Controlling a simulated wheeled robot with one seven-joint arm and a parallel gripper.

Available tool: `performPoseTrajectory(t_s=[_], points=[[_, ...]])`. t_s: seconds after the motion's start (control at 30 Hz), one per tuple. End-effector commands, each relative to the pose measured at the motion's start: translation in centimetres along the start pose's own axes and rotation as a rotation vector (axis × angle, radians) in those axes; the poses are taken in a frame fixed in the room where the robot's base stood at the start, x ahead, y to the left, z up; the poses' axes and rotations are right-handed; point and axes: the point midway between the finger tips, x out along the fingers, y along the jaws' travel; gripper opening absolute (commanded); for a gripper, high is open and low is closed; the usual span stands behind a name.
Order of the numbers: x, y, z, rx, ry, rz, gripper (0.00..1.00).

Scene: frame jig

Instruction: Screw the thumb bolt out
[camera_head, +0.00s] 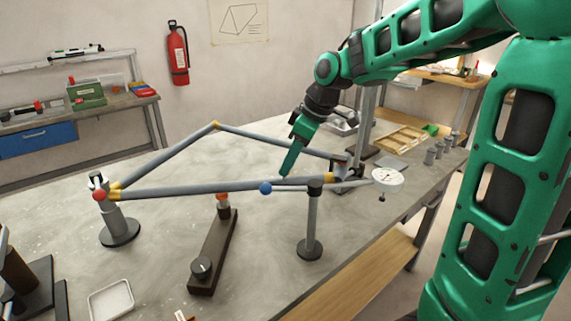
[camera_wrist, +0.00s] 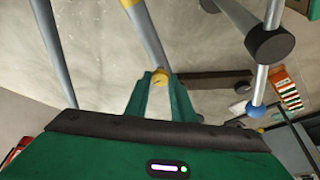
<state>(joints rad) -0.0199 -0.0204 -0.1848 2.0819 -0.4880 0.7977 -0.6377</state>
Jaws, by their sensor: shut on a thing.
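In the wrist view, a small yellow rounded piece, which I take for the thumb bolt (camera_wrist: 158,77), sits at the grey lower tube (camera_wrist: 147,35) of the frame. My gripper (camera_wrist: 160,84) is shut with its two green fingers around this piece. In the head view, my gripper (camera_head: 284,175) reaches down to the lower tube (camera_head: 190,191) from above, and its tips hide the bolt. How far the bolt is threaded in cannot be seen. The frame has yellow joints at its corners, including the far apex (camera_head: 215,125).
A post (camera_head: 311,222) with a black head stands close by. A rod with a blue ball (camera_head: 265,188) and a dial gauge (camera_head: 387,178) runs beside the lower tube. A dark bar with a knob (camera_head: 201,267) and a white tray (camera_head: 111,300) lie in front on the bench.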

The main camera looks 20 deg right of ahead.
Motion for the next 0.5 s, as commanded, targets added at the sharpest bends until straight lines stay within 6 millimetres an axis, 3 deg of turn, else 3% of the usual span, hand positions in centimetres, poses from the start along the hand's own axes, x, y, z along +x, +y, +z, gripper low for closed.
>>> performPoseTrajectory(t_s=[0.2,0.5], points=[[0.05,0.29,-0.01,-0.191,0.0,-0.081,0.0],[-0.01,0.26,-0.03,-0.23,0.001,-0.095,0.0]])
